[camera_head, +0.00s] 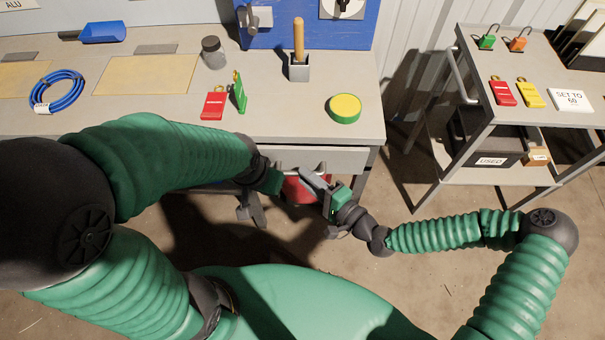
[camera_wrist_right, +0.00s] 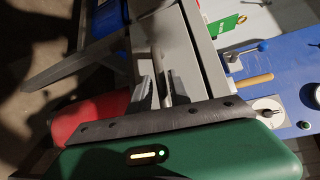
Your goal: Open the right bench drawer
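The grey bench (camera_head: 270,117) has a drawer (camera_head: 338,160) under its right end; its front looks closed, flush below the top. My right gripper (camera_head: 314,180) is at the drawer front. In the right wrist view its two fingers (camera_wrist_right: 162,90) stand apart, with the drawer's bar handle (camera_wrist_right: 165,72) between them. Whether either finger touches the handle is unclear. The drawer front (camera_wrist_right: 158,45) also shows there. My left gripper (camera_head: 272,182) is beside the drawer, left of my right gripper; its fingers cannot be made out.
A red bin (camera_head: 298,190) stands under the drawer, partly hidden by my grippers. On the bench are a yellow-green round tin (camera_head: 344,108), a red tag (camera_head: 214,105) and a blue cable coil (camera_head: 57,91). A cart (camera_head: 478,85) stands at the right, past a floor gap.

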